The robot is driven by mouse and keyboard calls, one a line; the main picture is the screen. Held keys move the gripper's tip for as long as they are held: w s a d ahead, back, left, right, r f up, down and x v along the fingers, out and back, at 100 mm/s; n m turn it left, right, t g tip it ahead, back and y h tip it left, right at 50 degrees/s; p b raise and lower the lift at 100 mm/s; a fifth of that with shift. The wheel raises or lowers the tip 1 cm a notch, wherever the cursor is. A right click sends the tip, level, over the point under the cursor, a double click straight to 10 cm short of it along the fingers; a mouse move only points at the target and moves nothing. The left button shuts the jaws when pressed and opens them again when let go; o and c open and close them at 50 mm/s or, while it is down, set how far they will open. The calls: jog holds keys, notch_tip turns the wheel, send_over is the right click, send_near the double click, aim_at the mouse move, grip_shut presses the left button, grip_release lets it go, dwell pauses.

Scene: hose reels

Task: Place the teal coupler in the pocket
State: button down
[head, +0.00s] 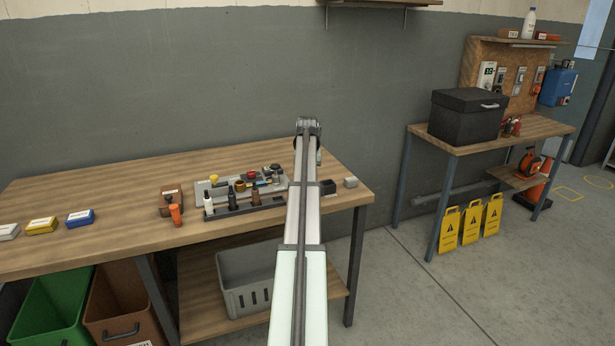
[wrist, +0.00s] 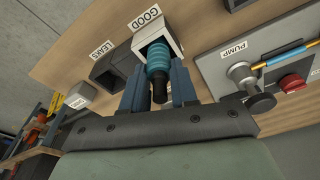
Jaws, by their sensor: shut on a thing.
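The teal coupler (wrist: 158,58), ribbed with a black end, is in the wrist view. My gripper (wrist: 160,78) is shut on it, with one blue-grey finger on each side. The coupler's far end overlaps the opening of a white box (wrist: 175,28) labelled GOOD. I cannot tell whether that end is inside the box or above it. In the head view my arm hides the gripper and the coupler.
A dark box (wrist: 107,68) labelled LEAKS stands beside the GOOD box. A grey panel (wrist: 213,73) labelled PUMP has a metal fitting and a red knob close to the gripper's right. In the head view, the wooden bench (head: 110,185) has clear space left of the tools.

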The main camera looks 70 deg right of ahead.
jog(key=shift+f, duration=0.1)
jog(key=c, duration=0.9)
grip_release()
jog(key=r, duration=0.4)
jog(key=a+r, duration=0.1)
jog(key=r, duration=0.7)
jog(key=shift+s+a, duration=0.35)
